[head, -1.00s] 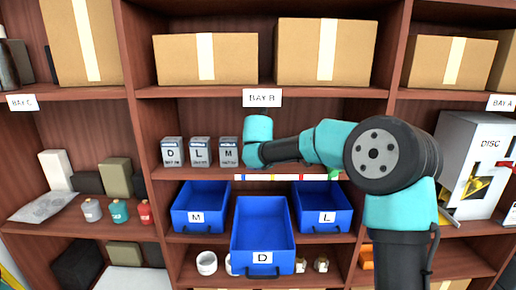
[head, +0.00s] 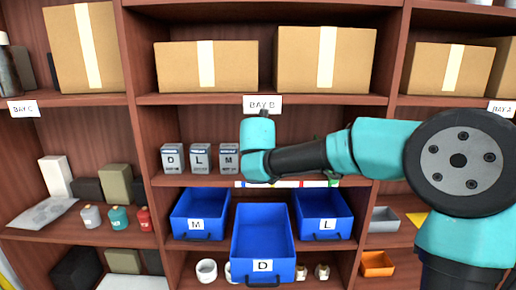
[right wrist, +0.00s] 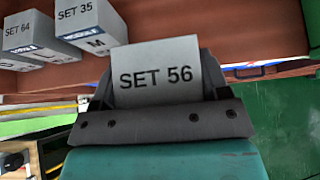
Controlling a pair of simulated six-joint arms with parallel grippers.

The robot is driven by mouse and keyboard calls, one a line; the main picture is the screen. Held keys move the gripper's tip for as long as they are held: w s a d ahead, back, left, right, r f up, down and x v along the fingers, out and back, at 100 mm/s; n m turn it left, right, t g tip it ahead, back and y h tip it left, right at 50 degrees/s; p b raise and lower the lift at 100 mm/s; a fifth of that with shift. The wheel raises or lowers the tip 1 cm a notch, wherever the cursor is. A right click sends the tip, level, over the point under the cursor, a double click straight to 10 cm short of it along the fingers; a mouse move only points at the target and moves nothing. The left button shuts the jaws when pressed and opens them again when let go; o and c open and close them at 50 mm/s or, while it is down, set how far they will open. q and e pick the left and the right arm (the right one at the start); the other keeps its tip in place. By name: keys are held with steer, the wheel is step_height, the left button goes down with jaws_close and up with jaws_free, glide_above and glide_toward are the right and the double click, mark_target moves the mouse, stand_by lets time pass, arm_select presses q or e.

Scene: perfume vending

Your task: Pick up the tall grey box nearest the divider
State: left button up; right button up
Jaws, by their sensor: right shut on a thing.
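My right gripper (right wrist: 165,112) is shut on a grey box (right wrist: 157,72) marked "SET 56" in the right wrist view. In the head view my own right wrist hides this gripper and box. On the Bay B shelf stand three upright tall grey boxes, marked D (head: 172,158), L (head: 200,158) and M (head: 229,158). The M box, with "SET 35" on it, also shows in the right wrist view (right wrist: 88,22), apart from the held box. A box marked "SET 64" (right wrist: 30,35) is beside it. My left gripper is not in view.
Blue bins M (head: 200,212), D (head: 262,236) and L (head: 322,212) sit below the boxes. A striped strip (head: 285,184) runs along the shelf edge. Cardboard boxes (head: 325,58) fill the shelf above. The left shelf upright (head: 138,150) stands beside the D box.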

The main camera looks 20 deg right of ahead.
steer(key=s, duration=0.1)
steer(key=s+a, duration=0.1)
steer(key=s, duration=0.1)
steer(key=s+a, duration=0.1)
steer(key=s, duration=0.1)
steer(key=shift+r, duration=0.25)
steer(key=shift+a, duration=0.1)
